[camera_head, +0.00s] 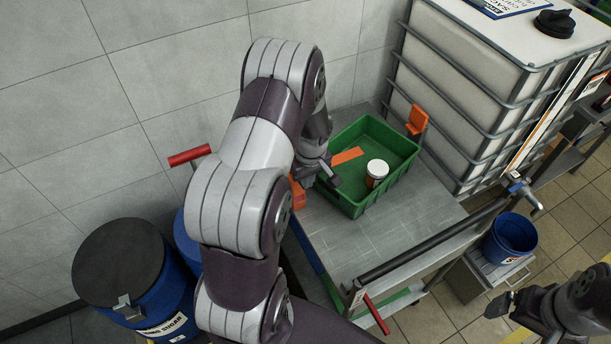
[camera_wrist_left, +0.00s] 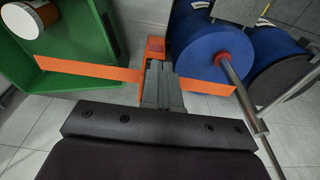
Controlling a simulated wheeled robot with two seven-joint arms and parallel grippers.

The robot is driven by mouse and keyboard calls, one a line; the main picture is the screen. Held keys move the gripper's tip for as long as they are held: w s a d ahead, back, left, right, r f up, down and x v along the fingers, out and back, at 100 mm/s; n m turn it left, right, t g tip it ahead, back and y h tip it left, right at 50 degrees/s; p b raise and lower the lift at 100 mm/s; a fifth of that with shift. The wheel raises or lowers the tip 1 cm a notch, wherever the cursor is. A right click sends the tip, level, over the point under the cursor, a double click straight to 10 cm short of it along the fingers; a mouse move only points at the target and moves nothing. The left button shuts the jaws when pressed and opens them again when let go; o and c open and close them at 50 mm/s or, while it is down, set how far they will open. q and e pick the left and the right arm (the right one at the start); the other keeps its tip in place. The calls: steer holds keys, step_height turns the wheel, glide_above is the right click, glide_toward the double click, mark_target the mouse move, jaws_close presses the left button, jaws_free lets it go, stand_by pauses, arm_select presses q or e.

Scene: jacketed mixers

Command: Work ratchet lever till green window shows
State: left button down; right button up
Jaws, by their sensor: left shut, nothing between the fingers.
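An orange strap (camera_head: 348,156) runs over a green crate (camera_head: 392,136) on a metal cart; it also shows in the left wrist view (camera_wrist_left: 85,69). An orange block, which looks like the ratchet (camera_head: 297,197), sits at the crate's left side, partly hidden by my arm. In the left wrist view the orange block (camera_wrist_left: 155,46) is just beyond my fingertips; I cannot tell whether they touch it. My left gripper (camera_wrist_left: 158,66) is shut and empty over the strap. No green window is distinguishable. My right gripper (camera_head: 498,304) is at lower right, away from the cart.
A white jar with an orange band (camera_head: 376,172) stands in the crate. An orange piece (camera_head: 417,119) is at the crate's far right corner. Blue drums (camera_head: 165,291) stand left, a caged white tank (camera_head: 470,75) behind right. A red-gripped handle (camera_head: 189,155) rises beside the cart.

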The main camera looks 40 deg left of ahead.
arm_select(q)
steer(key=s+d+r+b, duration=0.2)
steer(key=d+r+b, duration=0.2)
steer(key=r, duration=0.5)
steer(key=shift+s+d, duration=0.4)
steer(key=shift+d, duration=0.2)
arm_select(e)
steer(key=shift+s+d+f, duration=0.1)
steer(key=shift+f, duration=0.5)
steer(key=shift+s+d+f, duration=0.1)
steer(key=shift+f, duration=0.5)
arm_select(q)
steer(key=shift+a, duration=0.1)
arm_select(e)
steer(key=shift+w+a, duration=0.1)
